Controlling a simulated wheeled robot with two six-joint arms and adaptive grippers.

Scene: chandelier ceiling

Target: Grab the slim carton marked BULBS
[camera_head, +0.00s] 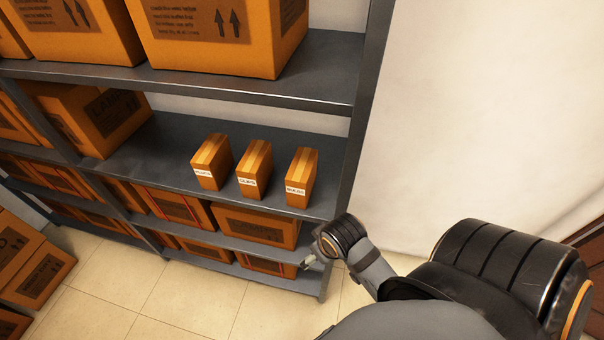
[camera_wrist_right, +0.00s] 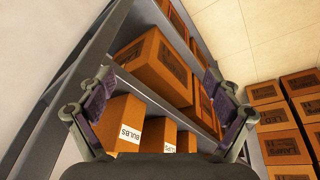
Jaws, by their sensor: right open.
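Three slim orange cartons stand upright in a row on the middle shelf. In the head view the rightmost, the BULBS carton (camera_head: 301,176), has a white label low on its front. In the right wrist view the BULBS carton (camera_wrist_right: 124,122) is the nearest, its label readable, lower left and beside the left finger. My right gripper (camera_wrist_right: 158,88) is open and empty, its two fingers apart. In the head view my right gripper (camera_head: 311,258) is small and partly hidden by the wrist, below and right of the cartons. My left gripper is not in view.
The middle carton (camera_head: 254,167) and left carton (camera_head: 211,161) stand left of the BULBS carton with small gaps. The grey shelf post (camera_head: 362,110) is close on the right. Large boxes fill the shelves above and below. Stacked boxes (camera_head: 42,275) stand on the floor at left.

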